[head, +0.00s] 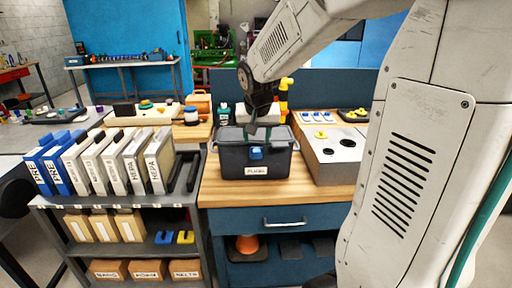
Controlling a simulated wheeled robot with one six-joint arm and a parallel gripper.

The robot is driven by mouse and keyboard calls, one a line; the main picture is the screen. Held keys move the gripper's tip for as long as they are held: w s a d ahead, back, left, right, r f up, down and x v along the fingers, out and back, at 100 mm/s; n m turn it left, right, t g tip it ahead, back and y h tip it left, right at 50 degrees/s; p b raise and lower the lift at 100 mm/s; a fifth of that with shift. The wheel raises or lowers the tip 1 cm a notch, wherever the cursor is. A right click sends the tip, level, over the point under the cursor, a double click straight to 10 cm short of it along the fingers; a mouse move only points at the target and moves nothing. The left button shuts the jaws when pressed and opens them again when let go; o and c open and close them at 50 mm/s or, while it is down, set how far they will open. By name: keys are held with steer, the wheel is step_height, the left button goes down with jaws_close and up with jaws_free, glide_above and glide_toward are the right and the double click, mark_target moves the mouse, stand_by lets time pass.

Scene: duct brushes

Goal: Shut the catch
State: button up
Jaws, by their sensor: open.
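A dark grey case (268,168) with a paper label stands on the wooden top of a blue workbench, in the middle of the head view. A small blue catch (256,153) sits on the upper front of the case. Whether the catch is open or fastened is too small to tell. My gripper (252,130) is open and points down just above the rear of the case's top, behind and above the catch. Its fingertips are small and dark here, and I cannot tell whether they touch the case.
A grey box with round holes (333,154) stands right of the case. A rack of labelled filters (108,162) is to the left. A yellow fitting (285,95) and bottles stand behind. Bare wood (250,192) lies in front of the case.

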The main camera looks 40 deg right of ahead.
mark_target(257, 150)
steer(key=x, duration=0.5)
steer(key=shift+f, duration=0.25)
steer(key=c, duration=1)
